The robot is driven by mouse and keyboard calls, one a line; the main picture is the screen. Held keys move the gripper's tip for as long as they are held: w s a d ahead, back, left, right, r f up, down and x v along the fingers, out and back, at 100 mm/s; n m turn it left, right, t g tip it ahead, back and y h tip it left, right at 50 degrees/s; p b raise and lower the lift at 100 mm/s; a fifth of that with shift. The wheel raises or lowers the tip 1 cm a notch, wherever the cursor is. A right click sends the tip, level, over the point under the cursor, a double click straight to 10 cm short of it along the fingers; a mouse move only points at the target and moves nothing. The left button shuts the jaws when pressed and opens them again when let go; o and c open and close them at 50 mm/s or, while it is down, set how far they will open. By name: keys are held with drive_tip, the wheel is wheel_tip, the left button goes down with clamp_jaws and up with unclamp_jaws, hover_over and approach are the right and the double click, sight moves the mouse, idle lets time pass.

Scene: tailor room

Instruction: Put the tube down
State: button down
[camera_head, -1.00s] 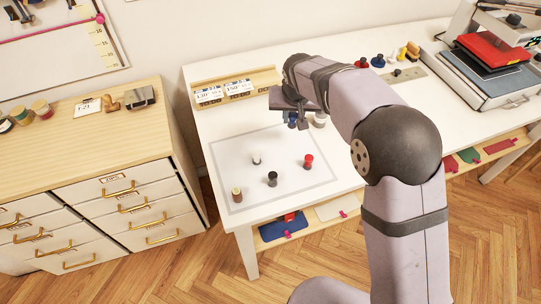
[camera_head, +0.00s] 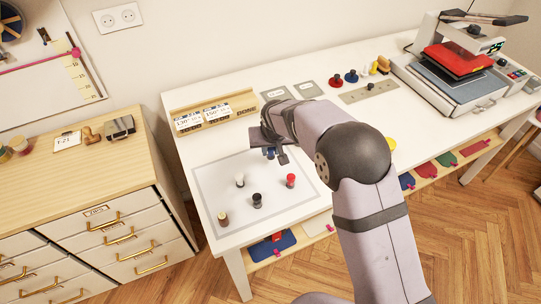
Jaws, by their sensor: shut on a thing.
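My gripper (camera_head: 270,147) hangs over the back right part of a pale mat with a grey border (camera_head: 207,194) on the white table. Several small upright pieces stand on the mat to the left and front: a white one (camera_head: 239,180), a black one (camera_head: 257,200), a red one (camera_head: 291,180) and a brown one (camera_head: 223,219).
A wooden card holder (camera_head: 215,112) stands behind the mat. Two grey plates (camera_head: 306,90) lie to its right. Red and blue stamps (camera_head: 351,76) and a heat press (camera_head: 460,75) stand at the back right. Bare mat lies between the standing pieces and my gripper.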

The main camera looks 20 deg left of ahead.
sight(271, 157)
drive_tip(key=shift+f+p, duration=0.65)
drive_tip(key=shift+f, duration=1.25)
drive_tip(key=shift+f, duration=0.15)
drive_tip(key=c, duration=1.5)
unclamp_jaws()
drive_tip(key=shift+c, duration=0.2)
drive_tip(key=shift+r, duration=0.3)
drive_tip(key=b+v, duration=0.3)
drive_tip(key=v, duration=0.8)
drive_tip(key=shift+s+r, duration=0.25)
drive_tip(key=shift+r, duration=0.05)
drive_tip(key=shift+d, duration=0.1)
